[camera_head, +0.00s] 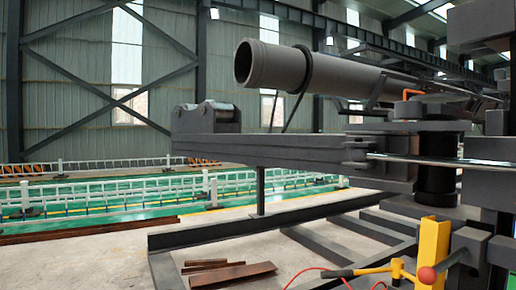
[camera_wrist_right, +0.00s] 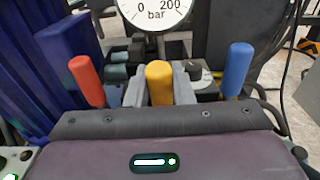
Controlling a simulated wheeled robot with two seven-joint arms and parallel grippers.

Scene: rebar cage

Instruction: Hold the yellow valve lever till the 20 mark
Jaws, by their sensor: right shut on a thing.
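The yellow valve lever (camera_wrist_right: 159,84) stands upright in the middle of the right wrist view, between a red lever (camera_wrist_right: 87,80) on the left and a blue lever (camera_wrist_right: 238,69) on the right. My right gripper (camera_wrist_right: 160,97) is shut on the yellow lever, with a light grey finger on each side of it. A round white gauge (camera_wrist_right: 155,10) marked 0, 200 and bar is behind the levers. Its top is cut off and I cannot read a needle. My left gripper is in neither view.
In the head view, a large grey pipe (camera_head: 305,68) lies above a long dark beam (camera_head: 270,148). A yellow post (camera_head: 433,252) and a hammer (camera_head: 378,270) are at lower right. Rusty bars (camera_head: 232,274) lie on the floor. A black knob (camera_wrist_right: 193,70) sits beside the yellow lever.

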